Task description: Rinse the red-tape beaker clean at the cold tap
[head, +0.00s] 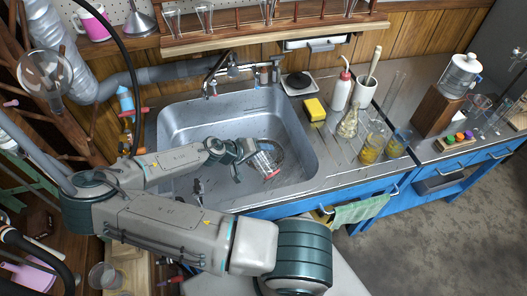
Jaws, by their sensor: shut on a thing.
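The red-tape beaker (269,166) is a small clear glass with a bit of red showing low on its right side. It is in the right part of the steel sink (185,125), tilted. My gripper (255,160) is shut on the beaker, reaching in from the left. The fingertips are small and partly hidden against the glass. The tap (232,71) stands at the sink's back edge, behind and left of the beaker, not above it. I cannot tell which handle is cold, or see any water running or what is inside the beaker.
A yellow sponge (315,109), a white wash bottle (340,90) and a white jar (365,91) stand right of the sink. Several glass vessels with yellow contents (371,149) stand farther right. A glass rack (270,32) hangs behind. The left sink floor is free beyond my arm.

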